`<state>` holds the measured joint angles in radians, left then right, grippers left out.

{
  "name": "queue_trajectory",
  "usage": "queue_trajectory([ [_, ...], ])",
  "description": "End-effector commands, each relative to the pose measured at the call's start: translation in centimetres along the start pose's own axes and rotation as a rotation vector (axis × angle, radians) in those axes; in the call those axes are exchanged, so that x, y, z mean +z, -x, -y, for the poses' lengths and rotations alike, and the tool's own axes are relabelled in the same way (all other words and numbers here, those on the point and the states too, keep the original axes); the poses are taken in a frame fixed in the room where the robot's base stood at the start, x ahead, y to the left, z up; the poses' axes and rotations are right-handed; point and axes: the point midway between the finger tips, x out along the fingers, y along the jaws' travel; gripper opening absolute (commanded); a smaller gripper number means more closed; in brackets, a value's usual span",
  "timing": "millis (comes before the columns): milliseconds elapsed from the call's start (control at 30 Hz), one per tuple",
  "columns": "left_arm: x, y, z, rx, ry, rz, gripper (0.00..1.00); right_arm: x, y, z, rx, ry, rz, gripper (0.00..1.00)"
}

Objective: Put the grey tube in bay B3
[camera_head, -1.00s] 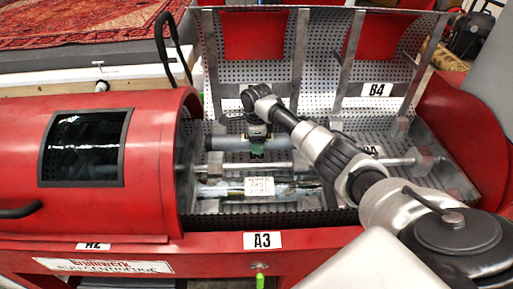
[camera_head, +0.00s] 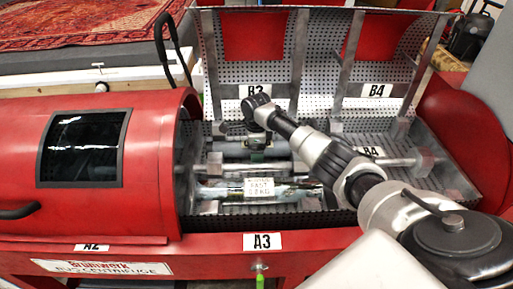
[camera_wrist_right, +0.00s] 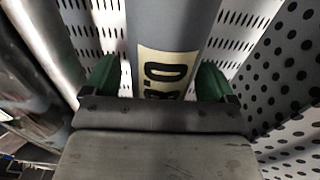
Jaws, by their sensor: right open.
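The grey tube (camera_head: 230,151) lies lengthwise in the open drum, behind the central shaft, in front of and below the B3 label (camera_head: 256,90) on the back wall. My right gripper (camera_head: 256,146) is over the tube's middle. In the right wrist view, the tube (camera_wrist_right: 172,22) passes between my right gripper's open green fingers (camera_wrist_right: 156,82), with space on both sides. A cream label with dark letters shows on the tube. Part of the tube is hidden by the gripper in the head view. My left gripper is not in view.
A metal shaft (camera_head: 390,163) with blocks runs along the drum. A tube with a white label (camera_head: 259,187) lies in front of it. The red cover (camera_head: 150,190) closes the left part.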

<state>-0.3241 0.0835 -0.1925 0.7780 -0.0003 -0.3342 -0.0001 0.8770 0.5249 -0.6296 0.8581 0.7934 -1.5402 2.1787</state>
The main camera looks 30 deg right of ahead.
Motion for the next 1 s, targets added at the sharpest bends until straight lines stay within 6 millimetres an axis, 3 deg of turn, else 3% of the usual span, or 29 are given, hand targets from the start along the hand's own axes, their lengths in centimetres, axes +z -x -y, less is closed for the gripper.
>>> queue_trajectory([
  [100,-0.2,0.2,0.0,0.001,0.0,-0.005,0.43,0.0,0.8,0.1,-0.002,0.001,0.001,0.86],
  [167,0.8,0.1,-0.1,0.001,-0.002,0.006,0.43,0.0,1.6,0.1,-0.003,0.001,0.002,0.86],
  [400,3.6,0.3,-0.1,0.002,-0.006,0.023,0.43,0.1,6.7,0.1,-0.003,0.0,0.003,0.86],
  [600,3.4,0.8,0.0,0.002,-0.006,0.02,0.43,0.1,10.3,0.1,-0.003,0.0,0.002,0.86],
  [800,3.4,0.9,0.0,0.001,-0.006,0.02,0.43,0.0,12.0,0.0,0.0,0.0,0.0,0.86],
  [1000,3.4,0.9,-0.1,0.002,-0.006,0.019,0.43,0.0,12.2,0.0,0.0,0.0,0.0,0.86],
])
